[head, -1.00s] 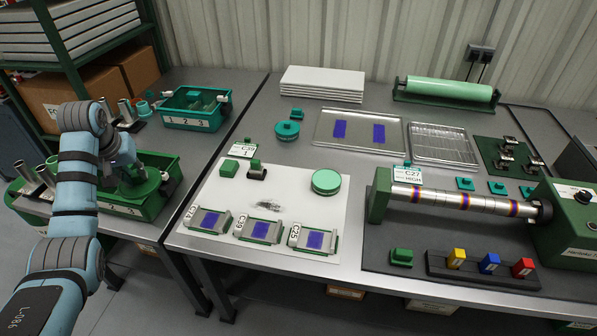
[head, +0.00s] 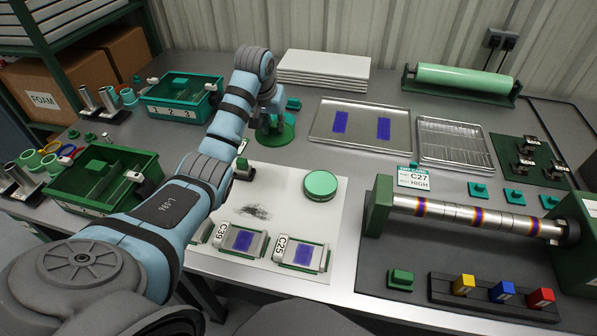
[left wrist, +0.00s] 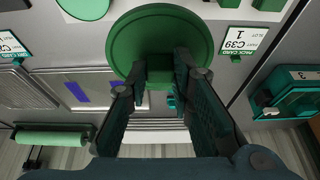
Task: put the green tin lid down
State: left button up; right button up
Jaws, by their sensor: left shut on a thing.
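My left gripper (head: 271,112) is shut on the green tin lid (head: 279,138), a flat round disc with a raised grip. In the left wrist view the lid (left wrist: 165,42) fills the upper middle, with its grip between my left fingers (left wrist: 160,72). In the head view the lid is at the back edge of the white mat; whether it touches anything below cannot be told. A round green tin (head: 320,185) stands on the mat, to the lid's right and nearer me. My right gripper is not in view.
The white mat (head: 290,215) holds framed pieces with blue patches along its front. A tray (head: 357,128) and wire rack (head: 450,145) lie to the right, white boards (head: 322,70) behind. Green bins (head: 105,180) stand left. A steel roller (head: 475,215) is at right.

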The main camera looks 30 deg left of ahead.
pick_arm(q)
notch_tip(320, 180, down, 19)
jog(key=b, duration=0.4)
jog(key=shift+s, duration=0.1)
jog(key=shift+f, duration=0.1)
jog(key=o, duration=0.9)
jog(key=shift+o, duration=0.2)
jog(key=p+v, duration=0.4)
jog(key=v, duration=0.8)
jog(key=shift+r, duration=0.25)
jog(key=shift+a, duration=0.1)
